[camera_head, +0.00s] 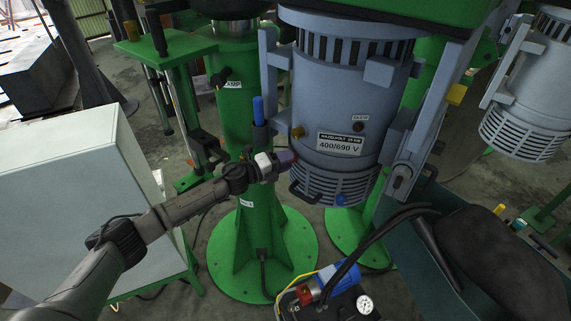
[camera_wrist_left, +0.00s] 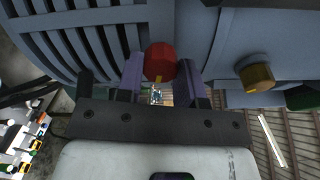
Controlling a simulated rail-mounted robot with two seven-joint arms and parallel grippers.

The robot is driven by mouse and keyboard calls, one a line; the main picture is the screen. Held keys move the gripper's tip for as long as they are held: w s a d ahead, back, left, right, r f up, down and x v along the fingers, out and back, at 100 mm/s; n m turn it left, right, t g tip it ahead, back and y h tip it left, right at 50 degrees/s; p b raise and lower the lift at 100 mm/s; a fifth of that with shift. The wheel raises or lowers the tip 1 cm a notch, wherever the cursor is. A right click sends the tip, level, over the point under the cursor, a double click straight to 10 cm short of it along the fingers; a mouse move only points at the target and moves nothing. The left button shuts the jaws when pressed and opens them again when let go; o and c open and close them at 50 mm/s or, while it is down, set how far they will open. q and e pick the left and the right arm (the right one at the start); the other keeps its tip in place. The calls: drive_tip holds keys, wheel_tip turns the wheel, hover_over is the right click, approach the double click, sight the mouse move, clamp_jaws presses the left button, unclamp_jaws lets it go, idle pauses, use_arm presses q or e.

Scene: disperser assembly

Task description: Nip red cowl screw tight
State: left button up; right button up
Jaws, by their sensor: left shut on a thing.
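The red cowl screw (camera_wrist_left: 160,60) shows in the left wrist view as a red knob with a small yellow mark, set against the blue-grey motor housing. My left gripper (camera_wrist_left: 160,78) is shut on it, with one purple finger on each side. In the head view my left gripper (camera_head: 286,158) reaches in from the left to the lower left side of the motor (camera_head: 338,100), just above its slotted cowl (camera_head: 322,184). The red screw is mostly hidden there by the fingers. My right gripper is not in view.
A black handle (camera_head: 305,194) juts out below the fingers. A green column (camera_head: 240,130) stands close behind my left arm. A white cabinet (camera_head: 75,200) is at left.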

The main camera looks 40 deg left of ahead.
use_arm(q)
drive_tip(key=m, duration=0.2)
drive_tip(key=m+b, duration=0.1)
drive_tip(key=shift+r+m, duration=0.2)
drive_tip(key=shift+m, duration=0.2)
drive_tip(key=shift+b, duration=0.3)
drive_tip(key=o, duration=0.9)
drive_tip(key=shift+f, duration=0.15)
